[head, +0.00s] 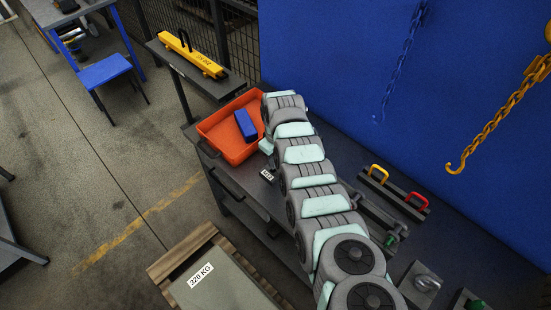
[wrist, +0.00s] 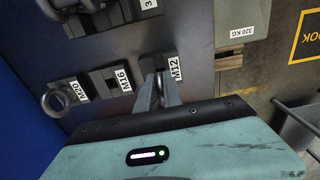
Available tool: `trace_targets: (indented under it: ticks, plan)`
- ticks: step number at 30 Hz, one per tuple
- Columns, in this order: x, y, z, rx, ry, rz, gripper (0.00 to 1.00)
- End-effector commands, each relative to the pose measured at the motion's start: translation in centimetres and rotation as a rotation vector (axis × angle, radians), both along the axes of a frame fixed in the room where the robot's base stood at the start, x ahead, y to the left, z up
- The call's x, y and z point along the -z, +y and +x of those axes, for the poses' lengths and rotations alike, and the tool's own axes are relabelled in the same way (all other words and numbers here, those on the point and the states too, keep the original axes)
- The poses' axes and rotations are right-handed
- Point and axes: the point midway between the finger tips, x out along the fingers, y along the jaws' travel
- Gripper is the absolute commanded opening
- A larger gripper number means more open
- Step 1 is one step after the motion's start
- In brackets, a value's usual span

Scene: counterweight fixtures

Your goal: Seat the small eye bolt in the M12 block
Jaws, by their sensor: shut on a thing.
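The M12 block (wrist: 152,64), a dark block with a white M12 label, is near the centre of the wrist view. My gripper (wrist: 158,84) reaches over it, its two grey fingers close together at the block's near side. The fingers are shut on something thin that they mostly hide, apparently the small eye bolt. I cannot tell whether it is in the block's hole. The M16 block (wrist: 104,82) is to the left. A larger eye bolt (wrist: 56,101) stands by the M20 label. In the head view, my arm hides most of the blocks, and the fingers are not visible.
An orange bin (head: 215,128) holding a blue block (head: 245,125) stands on the dark bench, close to my arm. A yellow beam (head: 190,56) lies on a raised shelf. A 320 KG plate (head: 222,286) sits on a pallet in front. A yellow chain hook (head: 460,160) hangs at right.

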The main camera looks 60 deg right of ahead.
Motion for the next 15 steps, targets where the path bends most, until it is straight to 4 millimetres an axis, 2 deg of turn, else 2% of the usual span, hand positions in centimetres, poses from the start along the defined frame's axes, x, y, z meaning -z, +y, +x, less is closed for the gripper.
trace_targets:
  ticks: [15]
  plan:
    - [1.7, 0.1, 0.0, -0.001, 0.001, 0.001, 0.00]
